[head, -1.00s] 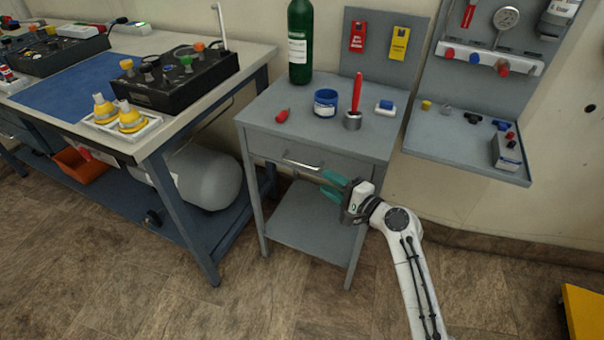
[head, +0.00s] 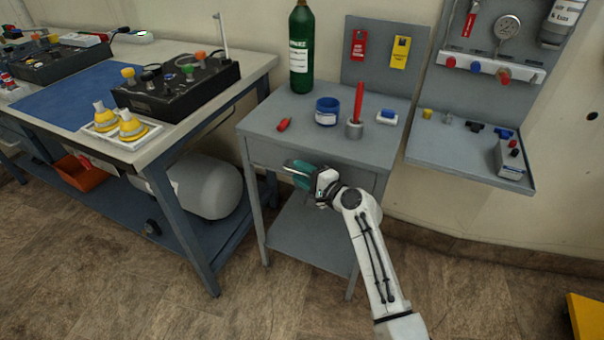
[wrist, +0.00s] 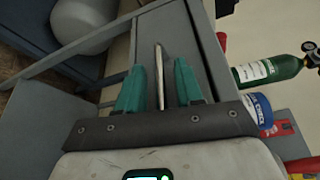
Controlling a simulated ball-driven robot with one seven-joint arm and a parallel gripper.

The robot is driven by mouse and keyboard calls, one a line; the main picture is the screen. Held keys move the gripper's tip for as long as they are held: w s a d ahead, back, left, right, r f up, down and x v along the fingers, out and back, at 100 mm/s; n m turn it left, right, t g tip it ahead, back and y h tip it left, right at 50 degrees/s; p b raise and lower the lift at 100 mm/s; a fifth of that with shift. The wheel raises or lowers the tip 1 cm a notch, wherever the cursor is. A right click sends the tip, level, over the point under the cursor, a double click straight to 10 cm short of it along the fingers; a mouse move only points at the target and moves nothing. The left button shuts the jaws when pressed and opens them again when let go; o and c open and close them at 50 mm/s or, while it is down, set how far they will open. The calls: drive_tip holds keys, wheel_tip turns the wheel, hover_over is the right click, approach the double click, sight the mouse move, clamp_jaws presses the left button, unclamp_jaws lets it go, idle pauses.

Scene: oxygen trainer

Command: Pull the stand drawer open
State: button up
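The grey stand (head: 268,210) stands in the middle of the head view, with its drawer (head: 265,151) under the top. The drawer looks shut. In the wrist view the drawer front (wrist: 183,35) shows with its silver bar handle (wrist: 159,75). In the wrist view my gripper (wrist: 160,88) is open, with one teal finger on each side of the handle and a gap visible to both.
A workbench (head: 190,120) stands at left, a wall shelf (head: 460,158) at right. The floor in front is clear.

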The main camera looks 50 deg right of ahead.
drive_tip(key=shift+c, duration=0.2)
clamp_jaws()
drive_tip(key=shift+a, duration=0.1)
